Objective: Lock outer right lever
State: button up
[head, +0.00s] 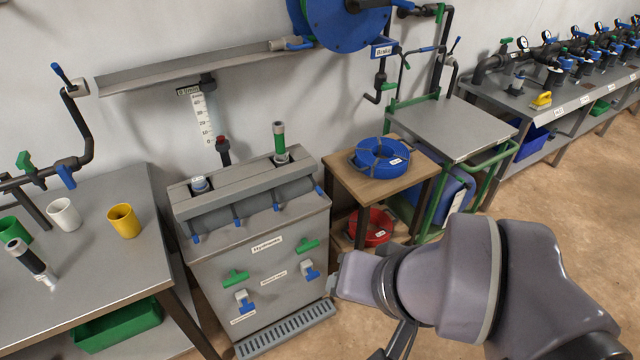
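A grey cabinet (255,300) stands in the middle of the head view. Several small blue levers line the front of its top housing. The rightmost blue lever (319,190) is at the housing's right end, beside the wooden stand. Lower on the cabinet front are a left green handle (235,277), a right green handle (308,245), a left blue lever (245,302) and a right blue lever (311,271). Whether any is locked is too small to tell. My arm reaches in from the lower right, its wrist near the cabinet's right side. My gripper's fingertips cannot be made out.
A wooden stand (385,168) with a blue hose coil (381,157) is right of the cabinet; a red coil (370,227) lies below. A metal table (95,235) with cups stands left. A green-framed cart (453,129) is behind. Floor at right is open.

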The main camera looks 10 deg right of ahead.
aim_at(317, 188)
jog(key=i+l, duration=0.1)
jog(key=i, duration=0.8)
